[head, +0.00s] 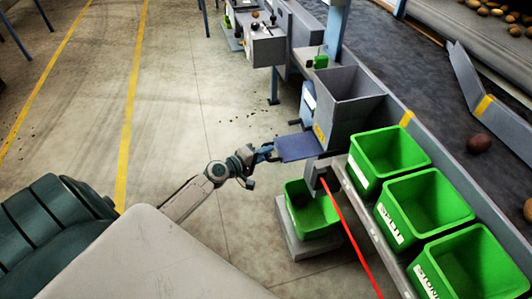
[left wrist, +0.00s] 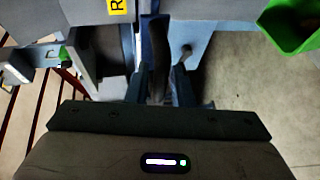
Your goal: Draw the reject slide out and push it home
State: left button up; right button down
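The reject slide (head: 297,147) is a flat blue plate. In the head view it sticks out to the left from below the grey hopper (head: 350,100). My left gripper (head: 266,152) is at the slide's outer left end and appears shut on it. In the left wrist view the slide (left wrist: 155,35) shows nearly edge-on and runs down between the fingers (left wrist: 160,88). The fingers lie close on both sides of it; the exact contact is dark and hard to see. My right gripper is in neither view.
A green bin (head: 312,212) stands on a low grey platform below the slide. Several green crates (head: 390,155) line the grader's side at the right. A red bar (head: 345,225) slopes down in front of them. The floor (head: 170,110) to the left is clear.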

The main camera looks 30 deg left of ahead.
aim_at(297, 147)
pick_arm(q)
grip_shut()
jog(key=shift+w+d, duration=0.1)
